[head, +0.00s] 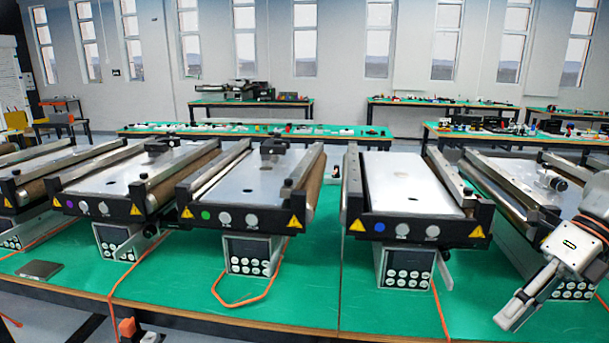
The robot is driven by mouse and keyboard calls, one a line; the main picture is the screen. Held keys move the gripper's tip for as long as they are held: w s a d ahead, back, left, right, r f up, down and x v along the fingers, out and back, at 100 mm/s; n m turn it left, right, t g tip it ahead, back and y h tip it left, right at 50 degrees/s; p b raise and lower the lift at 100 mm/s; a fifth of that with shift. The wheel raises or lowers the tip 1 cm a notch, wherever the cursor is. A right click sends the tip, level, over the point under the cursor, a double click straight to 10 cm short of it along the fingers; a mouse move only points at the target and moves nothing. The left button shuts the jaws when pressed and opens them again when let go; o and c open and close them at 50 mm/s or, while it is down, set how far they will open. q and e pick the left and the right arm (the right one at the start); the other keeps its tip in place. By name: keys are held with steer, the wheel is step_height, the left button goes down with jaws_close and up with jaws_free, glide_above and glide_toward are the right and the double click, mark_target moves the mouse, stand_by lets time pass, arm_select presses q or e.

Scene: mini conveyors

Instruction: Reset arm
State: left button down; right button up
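My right gripper (512,312) comes in from the right edge, grey and white. It points down and to the left, in front of the rightmost conveyor (530,180) and over the green table's front edge. Its fingers show as one slim shape from this side, so I cannot tell whether they are open or shut. I see no object at its fingertips. My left gripper is not in view.
Several mini conveyors, including one with a blue button (400,180) and one with a green button (250,180), stand on a green table (330,300). Orange cables (240,304) run over its front. A dark flat pad (40,269) lies at left.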

steer(key=s+d+f+m+t+h+p, duration=0.1)
steer(key=s+f+m+t+h+p, duration=0.15)
steer(key=f+m+t, duration=1.7)
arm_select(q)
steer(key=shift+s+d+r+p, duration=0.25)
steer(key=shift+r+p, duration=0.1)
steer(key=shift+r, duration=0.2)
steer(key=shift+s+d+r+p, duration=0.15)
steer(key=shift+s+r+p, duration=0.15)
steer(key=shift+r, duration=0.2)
arm_select(e)
steer(key=s+a+f+m+g+h, duration=0.1)
steer(key=s+a+f+m+g, duration=0.3)
steer(key=a+f+m, duration=0.4)
steer(key=s+a+f+m+g+h, duration=0.1)
steer(key=s+a+f+m+g, duration=0.3)
steer(key=a+f+m, duration=0.4)
steer(key=a+f, duration=0.1)
steer(key=a, duration=0.3)
steer(key=shift+s+a+f, duration=0.15)
steer(key=shift+s, duration=0.25)
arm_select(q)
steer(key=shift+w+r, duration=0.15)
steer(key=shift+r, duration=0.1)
